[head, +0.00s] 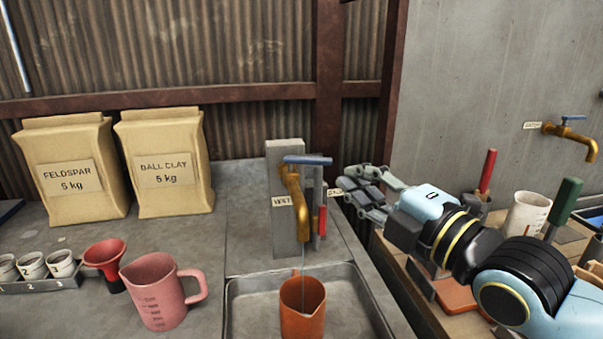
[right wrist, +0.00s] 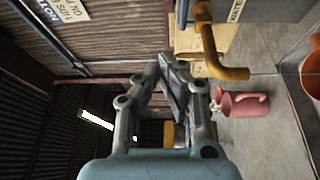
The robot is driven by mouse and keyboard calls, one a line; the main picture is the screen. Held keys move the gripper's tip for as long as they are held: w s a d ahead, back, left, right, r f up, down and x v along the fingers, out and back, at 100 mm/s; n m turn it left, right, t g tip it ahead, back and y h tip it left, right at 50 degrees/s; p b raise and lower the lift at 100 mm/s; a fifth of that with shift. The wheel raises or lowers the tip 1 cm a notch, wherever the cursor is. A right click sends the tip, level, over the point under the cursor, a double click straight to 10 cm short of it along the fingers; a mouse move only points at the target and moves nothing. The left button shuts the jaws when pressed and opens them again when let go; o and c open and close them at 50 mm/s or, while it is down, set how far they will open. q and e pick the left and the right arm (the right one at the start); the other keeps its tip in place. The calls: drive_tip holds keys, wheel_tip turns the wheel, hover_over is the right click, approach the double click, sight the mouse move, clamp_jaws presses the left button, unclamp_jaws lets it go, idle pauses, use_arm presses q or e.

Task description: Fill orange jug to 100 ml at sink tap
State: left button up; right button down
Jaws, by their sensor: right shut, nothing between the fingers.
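The orange jug (head: 303,312) stands upright in the sink (head: 236,300), under the brass tap (head: 292,190). A thin stream of water runs from the spout down into the jug. The water level inside cannot be read. The tap has a blue lever (head: 307,160) pointing right and a small label beside it. My right gripper (head: 352,189) is shut and empty, just right of the tap and apart from it. In the right wrist view the gripper (right wrist: 165,62) shows close up, with the tap (right wrist: 218,58) and part of the orange jug (right wrist: 312,75). My left gripper is out of view.
A pink measuring jug (head: 160,300), a red funnel (head: 106,262) and a rack of small cups (head: 32,268) stand left of the sink. Feldspar (head: 68,172) and ball clay (head: 164,165) bags stand behind. A second tap (head: 572,135) is on the right wall.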

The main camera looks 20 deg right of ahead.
wheel_tip(320, 180, down, 2)
drive_tip(key=s, duration=0.2)
drive_tip(key=g+b, duration=0.1)
drive_tip(key=b, duration=0.1)
approach(304, 160)
drive_tip(key=w+a, duration=0.2)
drive_tip(key=a, duration=0.1)
drive_tip(key=w+d, duration=0.1)
drive_tip(key=w+d+p, duration=0.1)
drive_tip(key=shift+w+d+n, duration=0.15)
drive_tip(key=shift+w+n, duration=0.25)
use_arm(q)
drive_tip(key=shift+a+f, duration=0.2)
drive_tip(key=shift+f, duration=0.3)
use_arm(e)
drive_tip(key=shift+w, duration=0.1)
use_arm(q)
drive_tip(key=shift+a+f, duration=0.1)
use_arm(e)
drive_tip(key=shift+f, duration=0.1)
